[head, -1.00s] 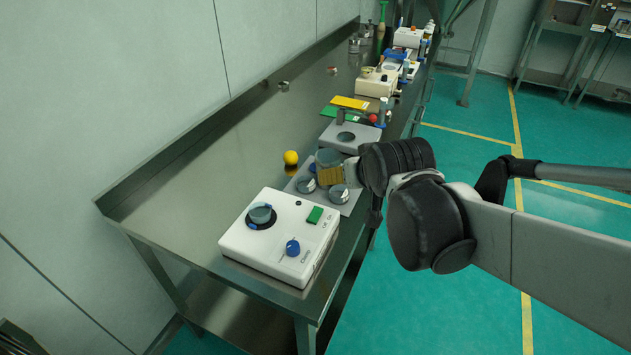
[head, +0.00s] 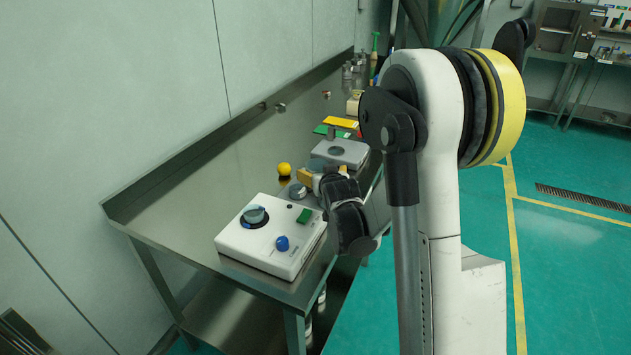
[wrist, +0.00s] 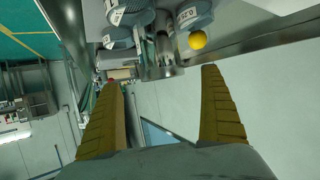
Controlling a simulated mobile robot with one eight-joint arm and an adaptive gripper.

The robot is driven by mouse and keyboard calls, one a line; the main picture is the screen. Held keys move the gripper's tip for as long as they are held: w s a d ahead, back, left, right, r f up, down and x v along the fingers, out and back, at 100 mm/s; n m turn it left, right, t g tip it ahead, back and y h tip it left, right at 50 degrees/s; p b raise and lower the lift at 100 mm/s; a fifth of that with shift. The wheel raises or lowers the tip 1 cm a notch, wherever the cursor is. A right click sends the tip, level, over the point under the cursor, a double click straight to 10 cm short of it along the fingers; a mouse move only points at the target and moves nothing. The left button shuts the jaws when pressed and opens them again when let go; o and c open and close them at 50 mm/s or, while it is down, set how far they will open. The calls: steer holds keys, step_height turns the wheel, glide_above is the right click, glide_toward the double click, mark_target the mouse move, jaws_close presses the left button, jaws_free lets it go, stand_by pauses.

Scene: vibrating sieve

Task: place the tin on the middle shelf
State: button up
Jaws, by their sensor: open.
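Small round grey tins with labelled tops stand on the workbench (head: 200,185); one tin (head: 298,190) shows just left of my gripper in the head view. In the wrist view two labelled tins, left (wrist: 125,12) and right (wrist: 190,14), show at the top, beyond the fingertips. I cannot tell which one the task means. My gripper (head: 309,176) is low over the bench beside the tins. Its yellow fingers (wrist: 161,75) are apart with nothing held between them. My arm hides part of the bench and the tins' plate.
A white machine (head: 262,245) with a round grey piece on top stands at the bench's near end. A yellow ball (head: 284,169) lies beyond it, with a grey device (head: 342,150) behind. The bench's left side is clear.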

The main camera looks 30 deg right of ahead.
mark_target(318, 168)
steer(key=b+x, duration=0.2)
steer(key=x, duration=0.4)
steer(key=shift+w+f, duration=0.1)
steer(key=shift+w, duration=0.1)
steer(key=shift+c, duration=1.2)
steer(key=c, duration=1.2)
steer(key=shift+r, duration=0.2)
